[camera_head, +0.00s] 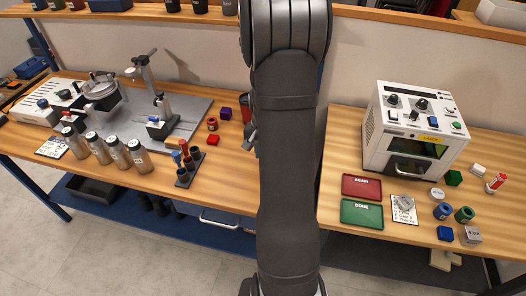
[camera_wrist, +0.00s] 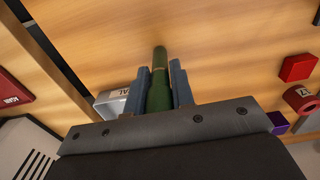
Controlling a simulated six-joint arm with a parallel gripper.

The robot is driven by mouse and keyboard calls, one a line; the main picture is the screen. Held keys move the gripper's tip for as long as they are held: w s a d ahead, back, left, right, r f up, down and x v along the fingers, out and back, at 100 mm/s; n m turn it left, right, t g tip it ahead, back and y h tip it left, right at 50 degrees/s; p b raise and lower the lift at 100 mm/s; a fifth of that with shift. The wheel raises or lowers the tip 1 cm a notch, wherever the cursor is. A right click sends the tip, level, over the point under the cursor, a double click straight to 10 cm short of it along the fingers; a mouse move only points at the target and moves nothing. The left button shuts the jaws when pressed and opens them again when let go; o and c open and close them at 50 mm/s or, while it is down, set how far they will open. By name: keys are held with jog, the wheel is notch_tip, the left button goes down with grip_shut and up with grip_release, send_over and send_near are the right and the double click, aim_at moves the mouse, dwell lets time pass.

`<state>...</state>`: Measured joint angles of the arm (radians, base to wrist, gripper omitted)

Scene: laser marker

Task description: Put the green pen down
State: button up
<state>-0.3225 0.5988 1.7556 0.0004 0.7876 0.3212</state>
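My gripper (camera_wrist: 160,78) is shut on the green pen (camera_wrist: 159,92) in the wrist view. The pen lies between the two blue-grey fingers, and its lighter green end sticks out past the fingertips over the wooden table. I cannot tell whether the pen touches the table. In the head view my arm hides the pen and most of the gripper.
A red cube (camera_wrist: 298,68), a red ring (camera_wrist: 302,99) and a purple box (camera_wrist: 278,122) lie right of the gripper. A whitish box (camera_wrist: 112,103) is close on the left. Red (camera_head: 362,187) and green (camera_head: 362,213) trays lie on the right table.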

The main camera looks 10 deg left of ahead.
jog(key=o, duration=0.4)
jog(key=shift+r, duration=0.1)
notch_tip(320, 180, up, 12)
jog(key=shift+r, duration=0.1)
jog(key=shift+c, duration=0.4)
